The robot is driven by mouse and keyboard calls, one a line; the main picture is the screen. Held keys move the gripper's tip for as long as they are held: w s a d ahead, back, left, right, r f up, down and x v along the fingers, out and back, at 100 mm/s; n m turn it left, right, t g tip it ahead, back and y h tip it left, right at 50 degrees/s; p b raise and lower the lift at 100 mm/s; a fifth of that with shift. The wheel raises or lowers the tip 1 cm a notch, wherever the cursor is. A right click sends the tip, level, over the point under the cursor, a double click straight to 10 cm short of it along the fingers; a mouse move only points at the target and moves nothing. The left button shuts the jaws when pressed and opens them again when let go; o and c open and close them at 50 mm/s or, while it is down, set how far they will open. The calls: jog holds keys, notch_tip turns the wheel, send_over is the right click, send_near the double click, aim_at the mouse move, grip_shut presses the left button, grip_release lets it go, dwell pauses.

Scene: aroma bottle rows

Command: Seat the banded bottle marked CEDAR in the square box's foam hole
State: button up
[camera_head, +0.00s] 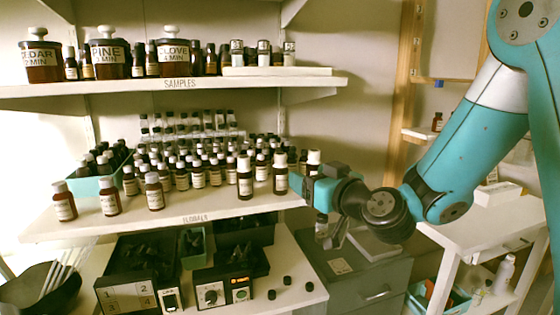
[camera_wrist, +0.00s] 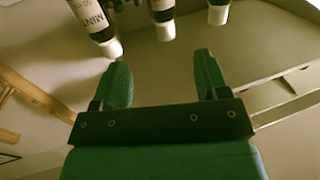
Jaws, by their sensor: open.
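My gripper (camera_head: 310,188) is at the right end of the middle shelf, beside the white-capped bottles. In the wrist view its two teal fingers (camera_wrist: 163,82) are apart with nothing between them. Beyond the fingertips hang into view a white-capped bottle that appears labelled MINT (camera_wrist: 97,20), a second white-capped bottle (camera_wrist: 162,12) and a third (camera_wrist: 218,12). I cannot make out a banded bottle marked CEDAR among the small bottles. Dark open boxes stand on the lower shelf, one with a numbered front (camera_head: 125,296); I cannot tell which is the square box, and no foam hole is clear.
The middle shelf (camera_head: 190,222) holds crowded rows of brown bottles, with several at its front edge. The top shelf (camera_head: 180,88) carries large jars, one reading CEDAR (camera_head: 40,62). A dial device (camera_head: 210,296) and loose black caps lie below. A grey drawer cabinet (camera_head: 365,280) stands right.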

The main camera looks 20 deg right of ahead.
aim_at(283, 163)
jog(key=p+x, duration=0.1)
jog(key=x, duration=0.1)
jog(key=p+x, duration=0.3)
jog(key=x, duration=0.1)
jog(key=shift+w+a+r+p, duration=0.15)
jog(key=shift+r+p, duration=0.1)
jog(key=shift+p, duration=0.05)
jog(key=shift+w+a+f, duration=0.1)
jog(key=shift+w+f, duration=0.05)
jog(key=shift+w, duration=0.35)
jog(key=shift+w+a+r+p, duration=0.2)
jog(key=shift+w+p, duration=0.25)
jog(key=shift+p, duration=0.55)
jog(key=p+x, duration=0.3)
jog(key=p, duration=0.1)
jog(key=shift+w+a+r, duration=0.15)
jog(key=shift+w+a, duration=0.15)
jog(key=shift+w+f+p, duration=0.25)
jog(key=shift+w+p, duration=0.05)
jog(key=c, duration=1)
jog(key=shift+c, duration=0.2)
